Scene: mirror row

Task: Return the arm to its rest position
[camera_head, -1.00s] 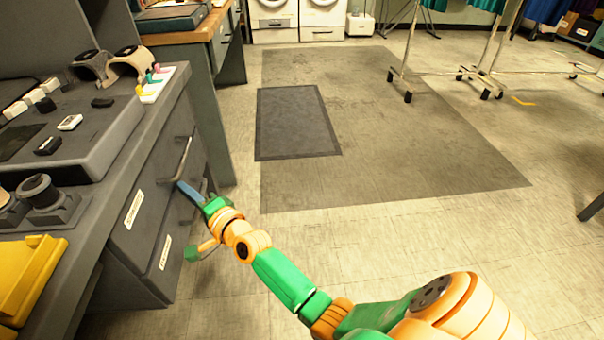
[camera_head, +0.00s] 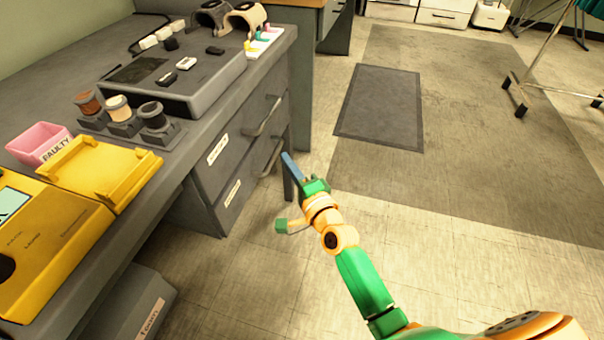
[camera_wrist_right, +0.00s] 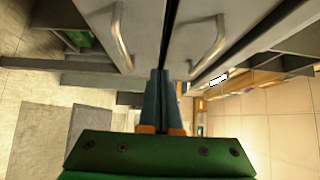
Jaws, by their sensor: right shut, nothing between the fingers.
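My right gripper (camera_head: 288,156) reaches in from the lower right in the head view, in front of the desk's drawers. Its blue-grey fingers are together, with nothing between them. In the picture the tips lie just right of the lower drawer handle (camera_head: 271,160); whether they touch it is hard to tell. In the right wrist view the closed fingers (camera_wrist_right: 160,74) point at the dark gap between two drawer fronts, with a metal handle (camera_wrist_right: 122,38) on the left and another handle (camera_wrist_right: 207,48) on the right. My left gripper is not in view.
The grey desk (camera_head: 200,148) holds a yellow device (camera_head: 50,245), a yellow tray (camera_head: 105,172), a pink bin (camera_head: 40,142) and a dark console (camera_head: 200,88). A dark mat (camera_head: 380,108) lies on the floor. A wheeled rack (camera_head: 535,85) stands at right. Floor right of the arm is open.

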